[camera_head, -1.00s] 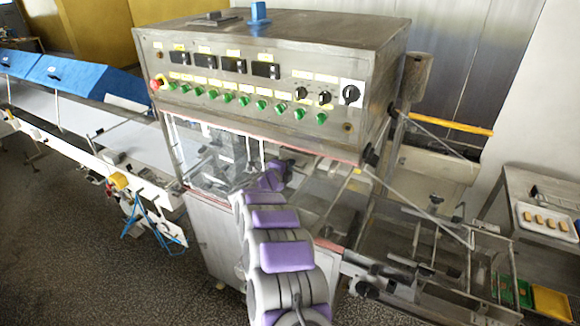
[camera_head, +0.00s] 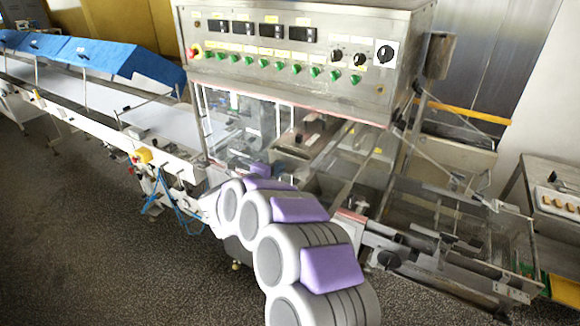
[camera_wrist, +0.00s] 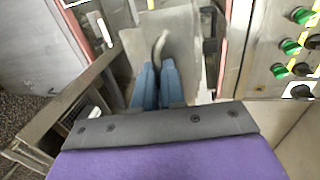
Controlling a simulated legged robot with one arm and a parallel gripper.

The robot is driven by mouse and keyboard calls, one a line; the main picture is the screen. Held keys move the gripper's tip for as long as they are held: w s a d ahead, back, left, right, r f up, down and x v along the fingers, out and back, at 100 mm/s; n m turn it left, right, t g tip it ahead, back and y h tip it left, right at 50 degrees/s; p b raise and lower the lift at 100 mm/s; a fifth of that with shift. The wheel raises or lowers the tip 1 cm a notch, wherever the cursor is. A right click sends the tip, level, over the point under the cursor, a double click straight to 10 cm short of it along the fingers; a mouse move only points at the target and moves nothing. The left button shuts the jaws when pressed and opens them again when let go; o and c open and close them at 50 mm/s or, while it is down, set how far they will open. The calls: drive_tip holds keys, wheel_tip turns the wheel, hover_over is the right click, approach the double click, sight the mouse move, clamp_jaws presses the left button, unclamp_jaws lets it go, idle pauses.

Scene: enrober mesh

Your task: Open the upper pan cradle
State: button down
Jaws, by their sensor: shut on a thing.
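In the wrist view my gripper (camera_wrist: 155,68) has its two blue-grey fingers close together. The handle stands in front of a flat steel panel (camera_wrist: 183,55) between steel side rails; I cannot tell for sure whether this panel is the upper pan cradle. In the head view my arm reaches into the machine's open lower bay (camera_head: 320,150), and it hides the gripper and the handle.
The control box (camera_head: 290,45) with green knobs overhangs the bay; its knobs (camera_wrist: 290,46) show close at right in the wrist view. A steel frame (camera_head: 450,215) juts out at right. A conveyor (camera_head: 110,110) runs off left. Speckled floor (camera_head: 90,230) is free at front left.

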drive_tip(key=f+b+v, duration=0.2)
drive_tip(key=v, duration=1.1)
drive_tip(key=shift+s+a+f, duration=0.35)
drive_tip(key=shift+s+f, duration=0.05)
drive_tip(key=shift+s, duration=0.1)
drive_tip(key=c, duration=1.6)
unclamp_jaws()
drive_tip(key=shift+s+a, duration=0.1)
drive_tip(key=shift+s, duration=0.05)
drive_tip(key=shift+o, duration=1.4)
drive_tip(key=shift+s+a+r, duration=0.15)
drive_tip(key=shift+s+a, duration=0.1)
drive_tip(key=shift+s, duration=0.05)
drive_tip(key=shift+o, duration=0.5)
drive_tip(key=shift+w+a+f, duration=0.1)
drive_tip(key=shift+w+f, duration=0.1)
drive_tip(key=shift+w, duration=0.1)
drive_tip(key=v, duration=1.7)
drive_tip(key=shift+a, duration=0.2)
